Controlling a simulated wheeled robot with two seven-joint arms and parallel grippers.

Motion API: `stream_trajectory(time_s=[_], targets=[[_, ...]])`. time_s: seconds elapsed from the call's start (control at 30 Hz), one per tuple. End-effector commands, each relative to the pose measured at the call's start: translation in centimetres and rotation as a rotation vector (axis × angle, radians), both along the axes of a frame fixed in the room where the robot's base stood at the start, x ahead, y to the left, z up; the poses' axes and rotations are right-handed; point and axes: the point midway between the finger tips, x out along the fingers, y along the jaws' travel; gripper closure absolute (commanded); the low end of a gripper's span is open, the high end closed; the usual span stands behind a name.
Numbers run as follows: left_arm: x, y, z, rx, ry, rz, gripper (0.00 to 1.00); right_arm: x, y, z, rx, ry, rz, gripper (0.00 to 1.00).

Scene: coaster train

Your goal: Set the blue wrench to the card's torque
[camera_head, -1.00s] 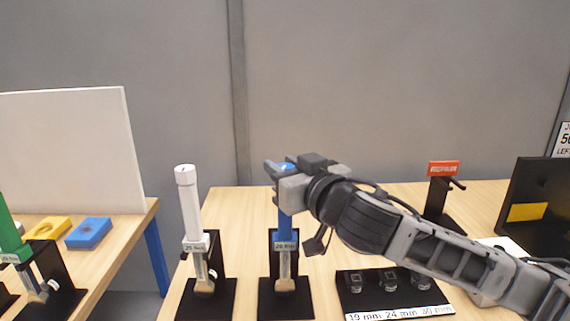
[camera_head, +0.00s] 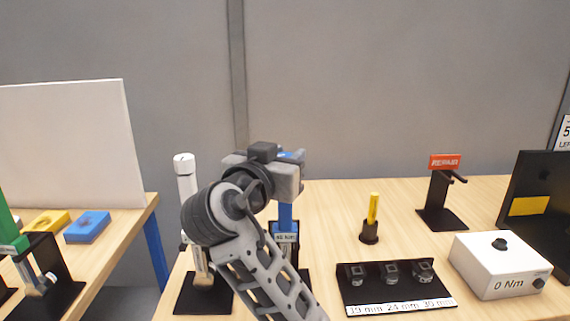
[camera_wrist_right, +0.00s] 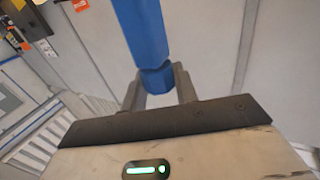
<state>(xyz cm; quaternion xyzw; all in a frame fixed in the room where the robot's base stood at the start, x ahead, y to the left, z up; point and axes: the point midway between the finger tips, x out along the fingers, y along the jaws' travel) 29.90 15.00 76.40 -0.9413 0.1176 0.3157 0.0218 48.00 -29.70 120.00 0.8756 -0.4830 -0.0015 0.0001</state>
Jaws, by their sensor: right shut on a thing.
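The blue wrench (camera_head: 284,216) stands upright in a black stand, its lower part hidden behind my right arm. My right gripper (camera_head: 291,162) is shut on the top end of its handle. In the right wrist view, the blue handle (camera_wrist_right: 143,32) runs between the two fingers (camera_wrist_right: 158,85). The small label (camera_head: 286,238) on the wrench ends in "Nm"; its number looks like 40 but is blurred. A white card (camera_head: 565,132) at the right edge is cut off; only a "5" and "LEF" show. My left gripper is not in view.
A white wrench (camera_head: 185,175) stands left of the blue one, partly behind my arm. A socket tray (camera_head: 350,297), a yellow-handled tool (camera_head: 372,210), a red REPAIR stand (camera_head: 444,162) and a white box (camera_head: 500,262) reading "0 Nm" are to the right.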

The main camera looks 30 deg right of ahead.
Motion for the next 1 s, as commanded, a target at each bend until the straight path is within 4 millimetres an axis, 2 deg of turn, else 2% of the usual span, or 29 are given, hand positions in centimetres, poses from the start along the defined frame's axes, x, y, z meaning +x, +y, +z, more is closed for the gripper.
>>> stream_trajectory(time_s=[0.1, 0.5, 0.8, 1.0], targets=[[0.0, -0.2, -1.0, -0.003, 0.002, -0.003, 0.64, 0.1, 0.1, -0.4, 0.003, 0.0, -0.11, 0.94], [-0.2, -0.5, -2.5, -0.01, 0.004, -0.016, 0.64, 0.1, 0.0, -0.2, -0.002, -0.001, -0.466, 0.94], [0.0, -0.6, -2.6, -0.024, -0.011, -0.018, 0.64, 0.0, -0.1, -0.1, -0.004, -0.003, -0.64, 0.94], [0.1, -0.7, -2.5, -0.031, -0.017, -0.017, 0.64, 0.0, -0.1, 0.0, -0.003, -0.002, -0.695, 0.94]])
